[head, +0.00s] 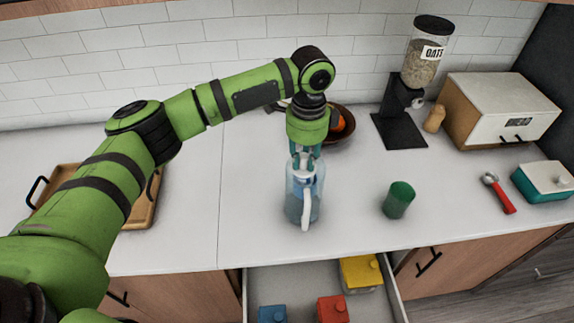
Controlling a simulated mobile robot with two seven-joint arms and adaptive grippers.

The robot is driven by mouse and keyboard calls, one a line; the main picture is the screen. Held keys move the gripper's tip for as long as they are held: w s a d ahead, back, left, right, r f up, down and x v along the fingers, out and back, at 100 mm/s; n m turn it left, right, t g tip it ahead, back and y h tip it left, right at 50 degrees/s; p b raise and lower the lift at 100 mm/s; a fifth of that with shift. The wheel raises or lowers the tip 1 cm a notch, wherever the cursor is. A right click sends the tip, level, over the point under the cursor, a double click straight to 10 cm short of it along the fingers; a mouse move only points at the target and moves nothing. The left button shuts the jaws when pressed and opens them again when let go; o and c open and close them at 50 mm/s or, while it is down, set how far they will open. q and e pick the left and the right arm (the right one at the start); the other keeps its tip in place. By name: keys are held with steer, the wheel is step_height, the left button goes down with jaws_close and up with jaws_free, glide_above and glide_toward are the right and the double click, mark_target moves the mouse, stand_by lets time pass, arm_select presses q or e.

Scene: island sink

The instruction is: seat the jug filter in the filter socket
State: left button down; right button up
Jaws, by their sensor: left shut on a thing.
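A clear bluish jug (291,205) with a white handle stands upright on the white counter, near the middle of the view. My left gripper (305,156) points down over the jug's mouth, its teal fingers shut on the jug filter (303,173), a pale piece at the jug's top. Only a little of the filter shows between the fingers and the jug. The filter socket is hidden, so I cannot tell how deep the filter sits. My right gripper is out of view.
A green cup (398,200) stands right of the jug. A dark bowl (343,133) is behind my gripper. An oats dispenser (403,130), bread box (505,112), red-handled tool (500,194) and teal dish (545,185) stand right. An open drawer (300,284) with canisters is below; a wooden tray (143,212) is left.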

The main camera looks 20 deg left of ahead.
mark_target(306, 167)
arm_select(q)
steer(key=shift+w+f, duration=0.2)
steer(key=shift+s+d+f+b, duration=0.15)
steer(key=shift+f+b, duration=0.25)
steer(key=shift+f, duration=0.55)
steer(key=shift+d+f+b, duration=0.2)
steer(key=shift+f+b, duration=0.85)
steer(key=shift+b, duration=0.15)
steer(key=shift+w+f, duration=0.1)
steer(key=shift+w, duration=0.35)
steer(key=c, duration=1.3)
jaws_free()
steer(key=shift+s+a+r, duration=0.1)
steer(key=shift+s+r, duration=0.1)
steer(key=shift+r, duration=0.05)
steer(key=shift+o, duration=1.2)
steer(key=shift+s, duration=0.15)
steer(key=shift+w+r, duration=0.15)
steer(key=shift+w, duration=0.05)
step_height(306, 167, up, 10)
steer(key=b, duration=0.4)
steer(key=shift+r, duration=0.2)
steer(key=shift+s+r, duration=0.1)
steer(key=shift+r, duration=0.65)
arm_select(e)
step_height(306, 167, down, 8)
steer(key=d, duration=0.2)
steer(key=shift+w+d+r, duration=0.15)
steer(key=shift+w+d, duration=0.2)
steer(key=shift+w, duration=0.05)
